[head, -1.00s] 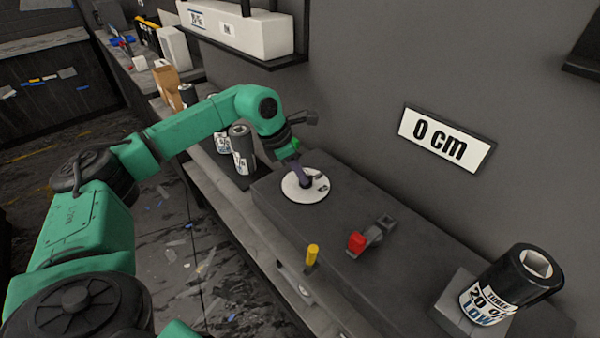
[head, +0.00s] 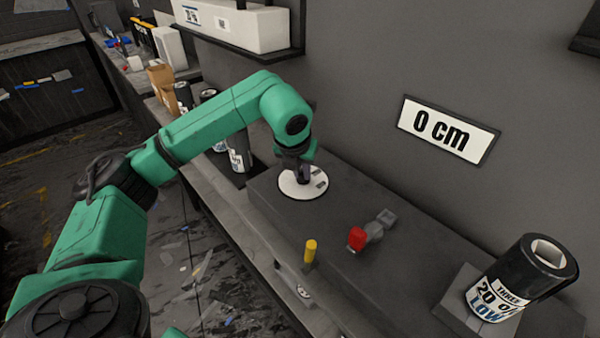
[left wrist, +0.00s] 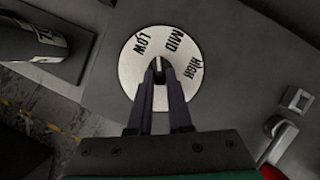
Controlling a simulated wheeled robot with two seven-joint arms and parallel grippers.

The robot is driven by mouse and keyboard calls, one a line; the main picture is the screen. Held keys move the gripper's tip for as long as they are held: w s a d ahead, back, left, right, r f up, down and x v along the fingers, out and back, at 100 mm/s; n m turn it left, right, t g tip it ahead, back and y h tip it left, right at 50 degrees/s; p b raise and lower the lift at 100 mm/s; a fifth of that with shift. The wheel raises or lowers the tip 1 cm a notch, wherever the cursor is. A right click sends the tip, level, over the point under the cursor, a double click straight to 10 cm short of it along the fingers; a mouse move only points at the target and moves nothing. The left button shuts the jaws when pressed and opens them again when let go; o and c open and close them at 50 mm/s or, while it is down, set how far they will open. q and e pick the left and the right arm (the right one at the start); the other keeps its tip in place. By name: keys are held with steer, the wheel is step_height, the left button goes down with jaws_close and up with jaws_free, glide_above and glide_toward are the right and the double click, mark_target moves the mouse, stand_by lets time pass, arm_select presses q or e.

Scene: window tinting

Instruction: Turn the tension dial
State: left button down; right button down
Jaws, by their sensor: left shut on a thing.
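The tension dial is a white round plate (head: 291,190) on top of the dark machine box, with a small dark knob at its middle. In the left wrist view the plate (left wrist: 132,75) reads LOW, MID and HIGH. My left gripper (head: 303,177) points down onto the dial. In the left wrist view its two fingertips (left wrist: 159,68) are shut on the knob (left wrist: 158,61), which they partly cover. The knob's tip appears to point between LOW and MID. My right gripper is not in view.
A red-ended lever (head: 357,238) and a yellow-topped handle (head: 310,251) are on the box's near side. A film roll (head: 525,280) stands at the right, with more rolls (head: 238,157) behind the dial.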

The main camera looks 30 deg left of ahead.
arm_select(q)
steer(key=n, duration=0.2)
steer(key=n+y, duration=0.1)
steer(key=n, duration=0.1)
steer(key=n+g+y+b, duration=0.1)
steer(key=shift+w+d+n, duration=0.2)
steer(key=shift+d+n, duration=0.15)
steer(key=shift+n, duration=0.05)
stand_by(0.3)
steer(key=c, duration=0.8)
jaws_free()
steer(key=shift+c, duration=0.2)
steer(key=shift+s+d+r, duration=0.1)
steer(key=shift+r, duration=0.35)
steer(key=p+v, duration=0.3)
steer(key=v, duration=1)
steer(key=shift+d+r, duration=0.2)
steer(key=shift+r, duration=0.1)
